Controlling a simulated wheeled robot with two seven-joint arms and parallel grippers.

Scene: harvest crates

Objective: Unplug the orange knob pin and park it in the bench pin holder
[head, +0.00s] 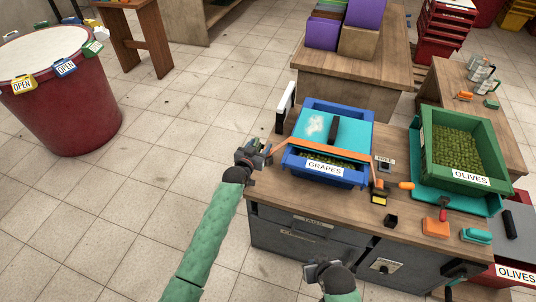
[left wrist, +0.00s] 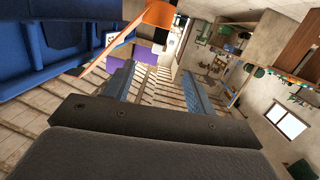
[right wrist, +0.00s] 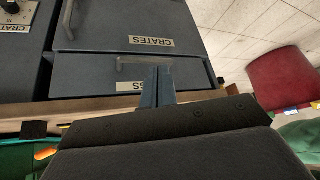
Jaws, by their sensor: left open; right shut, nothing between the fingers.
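An orange knob (head: 406,185) lies on the bench top, right of the blue grapes crate (head: 322,173); whether a pin shaft is attached is too small to tell. An orange bar (head: 322,147) crosses the crate, with another orange piece at its right end. A small black block (head: 391,220) stands near the bench's front edge; I cannot tell if it is the pin holder. My left gripper (head: 264,150) is open and empty beside the bar's left end; its open fingers show in the left wrist view (left wrist: 155,85). My right gripper (head: 322,268) is shut and empty before the drawers.
The wooden bench (head: 300,198) also carries a green olives crate (head: 484,180), an orange block (head: 436,228) and a teal block (head: 476,236). Drawers labelled crates (right wrist: 130,75) face my right gripper. A red bin (head: 65,115) stands far left. Tiled floor left of the bench is clear.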

